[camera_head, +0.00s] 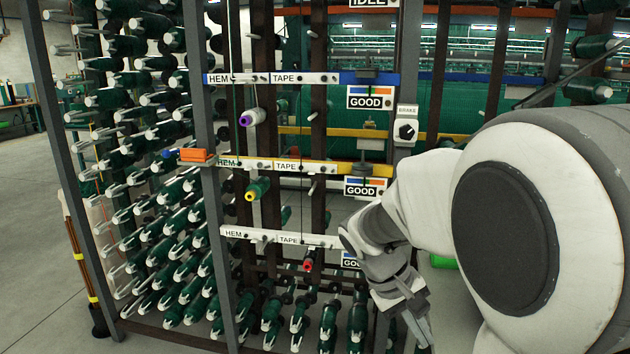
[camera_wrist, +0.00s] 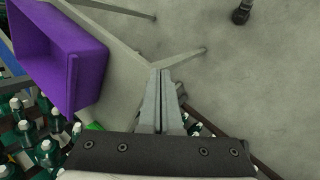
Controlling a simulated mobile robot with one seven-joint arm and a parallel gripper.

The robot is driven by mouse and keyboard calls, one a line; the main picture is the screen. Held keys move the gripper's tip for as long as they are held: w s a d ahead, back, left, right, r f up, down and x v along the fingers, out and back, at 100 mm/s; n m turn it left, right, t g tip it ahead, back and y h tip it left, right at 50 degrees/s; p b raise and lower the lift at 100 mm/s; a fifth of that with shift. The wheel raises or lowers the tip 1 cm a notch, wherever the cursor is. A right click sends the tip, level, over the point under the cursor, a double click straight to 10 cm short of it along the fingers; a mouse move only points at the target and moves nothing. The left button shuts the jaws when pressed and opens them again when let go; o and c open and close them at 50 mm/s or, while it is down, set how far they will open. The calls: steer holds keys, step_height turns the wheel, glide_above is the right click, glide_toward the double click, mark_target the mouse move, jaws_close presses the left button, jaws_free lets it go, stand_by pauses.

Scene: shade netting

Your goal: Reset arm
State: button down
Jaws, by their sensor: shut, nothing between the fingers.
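My arm reaches in from the right in the head view and bends downward. My gripper (camera_head: 424,335) hangs low in front of the bottom of the rack, partly cut off by the lower edge. In the wrist view my gripper (camera_wrist: 162,80) has its two fingers together, with nothing held between them. It points over grey floor, apart from the bobbins.
A creel rack with green bobbins (camera_head: 190,240) fills the left and middle. A purple bin (camera_wrist: 62,50) lies left of my fingers. Bare floor (camera_head: 35,250) shows at left.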

steer(key=s+a+r+m+t+y, duration=0.1)
steer(key=s+a+r+t+y, duration=0.2)
steer(key=s, duration=0.5)
steer(key=s+a+r+m+t+y, duration=0.1)
steer(key=s+r+t+y, duration=0.2)
steer(key=s+r, duration=0.3)
step_height(320, 180, up, 20)
steer(key=s+p, duration=0.1)
steer(key=p, duration=1.9)
steer(key=shift+a+f, duration=0.15)
steer(key=shift+f, duration=0.05)
steer(key=shift+s, duration=0.1)
